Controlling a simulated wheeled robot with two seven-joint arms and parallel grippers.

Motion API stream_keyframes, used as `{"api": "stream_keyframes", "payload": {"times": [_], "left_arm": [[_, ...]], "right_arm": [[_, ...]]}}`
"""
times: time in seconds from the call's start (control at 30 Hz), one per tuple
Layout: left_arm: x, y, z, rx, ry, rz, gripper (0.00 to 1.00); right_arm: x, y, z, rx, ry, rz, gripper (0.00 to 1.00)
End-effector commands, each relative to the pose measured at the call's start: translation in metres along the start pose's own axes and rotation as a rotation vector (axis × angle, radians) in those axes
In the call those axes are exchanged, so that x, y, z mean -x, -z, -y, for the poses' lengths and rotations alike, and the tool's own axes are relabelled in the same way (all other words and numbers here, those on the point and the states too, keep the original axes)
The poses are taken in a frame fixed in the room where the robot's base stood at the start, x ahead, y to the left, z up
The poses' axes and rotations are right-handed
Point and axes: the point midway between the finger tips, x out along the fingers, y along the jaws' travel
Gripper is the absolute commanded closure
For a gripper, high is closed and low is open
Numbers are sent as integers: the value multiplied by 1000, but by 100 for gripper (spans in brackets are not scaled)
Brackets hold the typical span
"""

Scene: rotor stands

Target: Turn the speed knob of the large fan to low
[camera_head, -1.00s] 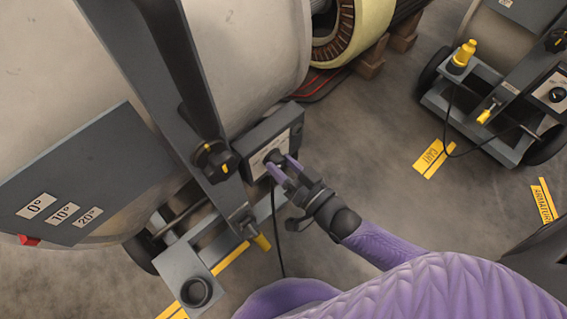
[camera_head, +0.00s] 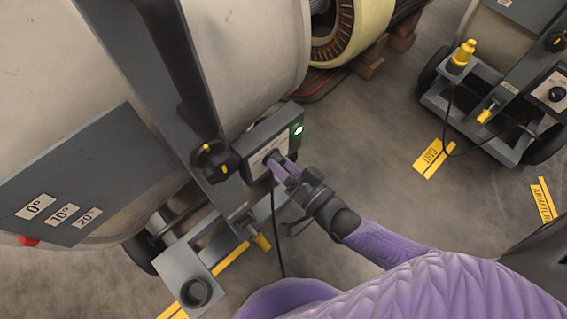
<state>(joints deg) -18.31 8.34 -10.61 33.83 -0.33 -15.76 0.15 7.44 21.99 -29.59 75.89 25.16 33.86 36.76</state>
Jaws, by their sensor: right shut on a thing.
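The large fan (camera_head: 240,40) is a big pale drum on a grey frame at the left. Its control box (camera_head: 258,136) sits on the right side of the frame, with a green light (camera_head: 298,129) lit at its upper right corner. My right gripper (camera_head: 274,163) is at the face of the box, shut on the speed knob, which is mostly hidden behind the fingers. My left gripper is not in view.
A black clamp knob (camera_head: 212,160) is on the frame left of the box. A yellow-handled lever (camera_head: 260,241) is below. A black cable (camera_head: 277,230) hangs to the floor. A second cart (camera_head: 490,100) stands at upper right, with open floor between.

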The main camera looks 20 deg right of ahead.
Motion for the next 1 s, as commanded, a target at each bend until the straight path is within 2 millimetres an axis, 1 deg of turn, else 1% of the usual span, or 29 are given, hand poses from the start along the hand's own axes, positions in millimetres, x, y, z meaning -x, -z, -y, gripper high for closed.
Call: {"api": "stream_keyframes", "payload": {"times": [0.1,0.13,0.17,0.2,0.27,0.3,0.53,0.6,0.67,0.8,0.9,1.0], "left_arm": [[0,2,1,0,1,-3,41],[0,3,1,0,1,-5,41],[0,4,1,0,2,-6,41],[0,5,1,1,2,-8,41],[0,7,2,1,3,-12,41],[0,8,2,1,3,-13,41],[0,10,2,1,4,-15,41],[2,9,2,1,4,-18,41],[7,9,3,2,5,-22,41],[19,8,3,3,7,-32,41],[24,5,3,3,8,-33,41],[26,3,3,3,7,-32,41]], "right_arm": [[1,-1,-1,0,-3,4,100],[1,-1,-1,1,-3,4,41],[1,-1,-1,0,-3,4,35],[1,-1,-1,1,-3,3,27],[1,-1,-1,1,-2,3,14],[1,-1,0,1,-2,2,10],[1,0,0,1,-1,1,10],[5,0,0,2,-1,1,10],[16,2,2,2,-2,2,10],[53,3,3,2,-2,3,10],[76,2,2,3,-2,3,10],[92,1,1,2,-2,3,10]]}}
